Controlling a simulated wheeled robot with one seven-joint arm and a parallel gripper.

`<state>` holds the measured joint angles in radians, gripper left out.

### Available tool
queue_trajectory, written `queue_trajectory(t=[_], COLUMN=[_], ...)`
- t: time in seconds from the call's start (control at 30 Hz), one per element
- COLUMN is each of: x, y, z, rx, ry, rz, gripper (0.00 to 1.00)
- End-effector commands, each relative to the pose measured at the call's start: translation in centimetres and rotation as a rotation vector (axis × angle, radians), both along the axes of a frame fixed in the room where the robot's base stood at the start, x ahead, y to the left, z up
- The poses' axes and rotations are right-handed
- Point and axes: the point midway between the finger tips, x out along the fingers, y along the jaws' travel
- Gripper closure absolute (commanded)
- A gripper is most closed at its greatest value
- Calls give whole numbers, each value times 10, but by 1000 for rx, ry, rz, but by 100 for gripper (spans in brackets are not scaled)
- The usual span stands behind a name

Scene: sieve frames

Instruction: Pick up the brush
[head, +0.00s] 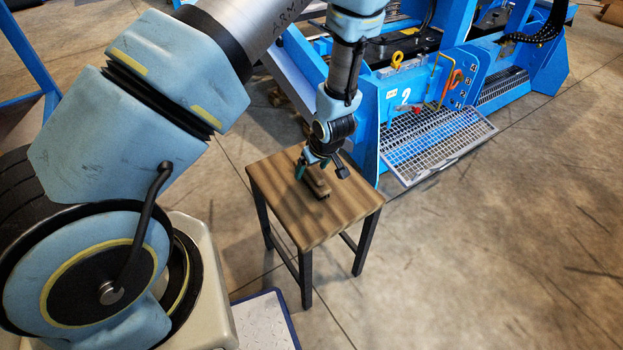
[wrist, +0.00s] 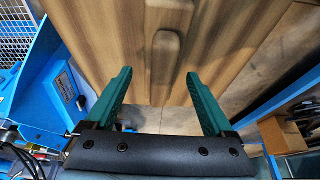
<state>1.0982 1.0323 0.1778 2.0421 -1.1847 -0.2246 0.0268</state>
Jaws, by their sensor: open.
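The brush (head: 319,186) is a small brown wooden piece lying on the wooden top of a stool (head: 345,205). In the wrist view the brush (wrist: 165,58) runs up the middle of the picture, close in colour to the wood under it; its upper end is cut off by the frame edge. My gripper (head: 321,169) is over the stool top, above the brush, and hides part of it in the head view. In the wrist view my gripper (wrist: 159,74) is open, its two green fingers on either side of the brush's line, with nothing held. The height gap is unclear.
A blue machine frame (head: 400,100) stands close behind and right of the stool, with a metal grating (head: 440,143) jutting out. A blue-edged white plate (head: 262,322) lies on the floor at the stool's front left. The concrete floor (head: 500,260) at right is clear.

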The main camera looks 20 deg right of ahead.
Motion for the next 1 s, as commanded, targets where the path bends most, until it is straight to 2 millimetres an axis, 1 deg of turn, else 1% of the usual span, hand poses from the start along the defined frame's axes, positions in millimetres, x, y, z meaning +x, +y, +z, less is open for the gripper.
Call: queue_trajectory(t=[0.03, 0.2, 0.47, 1.0], x=[3, 9, 10, 10], y=[3, 2, 2, 2], z=[-10, -24, -26, -25], rx=[0, 1, 0, 0], ry=[3, 1, 1, 1], rz=[4, 0, -1, -1], gripper=[12, 12, 12, 73])
